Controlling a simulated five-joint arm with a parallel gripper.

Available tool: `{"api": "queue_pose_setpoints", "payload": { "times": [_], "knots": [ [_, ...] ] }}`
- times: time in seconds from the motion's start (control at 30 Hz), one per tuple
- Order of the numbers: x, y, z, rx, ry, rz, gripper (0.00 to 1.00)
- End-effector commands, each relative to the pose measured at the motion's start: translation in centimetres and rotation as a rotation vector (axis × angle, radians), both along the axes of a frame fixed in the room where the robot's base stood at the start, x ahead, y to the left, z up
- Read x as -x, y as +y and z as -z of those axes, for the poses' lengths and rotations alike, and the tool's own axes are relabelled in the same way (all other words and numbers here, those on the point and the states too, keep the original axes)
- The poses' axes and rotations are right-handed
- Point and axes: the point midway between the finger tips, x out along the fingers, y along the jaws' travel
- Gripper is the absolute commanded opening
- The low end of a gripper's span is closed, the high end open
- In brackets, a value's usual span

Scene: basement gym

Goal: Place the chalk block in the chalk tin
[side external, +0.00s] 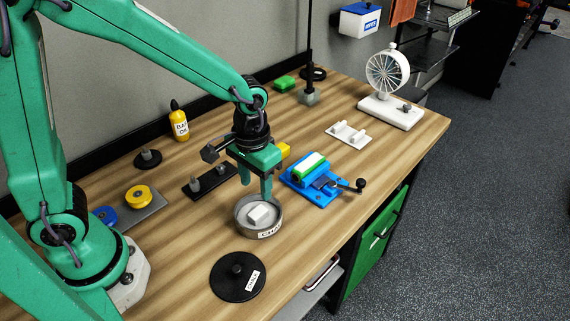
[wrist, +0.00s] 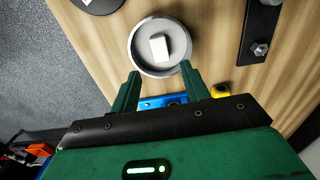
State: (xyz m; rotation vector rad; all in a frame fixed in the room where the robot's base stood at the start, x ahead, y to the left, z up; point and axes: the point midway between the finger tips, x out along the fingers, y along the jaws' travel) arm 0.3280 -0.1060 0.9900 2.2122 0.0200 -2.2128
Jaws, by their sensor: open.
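The white chalk block (side external: 260,213) lies inside the round grey chalk tin (side external: 277,222), resting on its floor. In the wrist view the block (wrist: 159,46) sits near the middle of the tin (wrist: 136,45), clear of the wall. My gripper (side external: 255,190) is just above the tin, at its back side in the side view. In the wrist view its two fingers (wrist: 161,72) are apart with nothing between them, and the block lies beyond the tips. A round black lid (side external: 238,277) with a knob and a label lies on the bench in front of the tin.
A blue device with a green roller and crank (side external: 318,180) stands right of the tin. A black plate with posts (side external: 210,182) is behind left. A yellow bottle (side external: 179,122), white fan (side external: 388,82) and white bracket (side external: 348,133) stand farther off. The bench's front edge is near.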

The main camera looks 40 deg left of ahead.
Motion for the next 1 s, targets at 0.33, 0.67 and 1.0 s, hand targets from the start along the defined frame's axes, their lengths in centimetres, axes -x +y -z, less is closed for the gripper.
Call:
{"api": "queue_pose_setpoints", "payload": {
  "times": [0.33, 0.67, 1.0],
  "knots": [
    [0.0, 0.0, -3.2, 0.0, 0.001, 0.0, 0.46],
    [0.0, 0.0, -3.4, 0.0, 0.001, 0.0, 0.46],
    [0.1, 0.1, -3.5, 0.0, -0.001, 0.0, 0.46]
  ]
}}
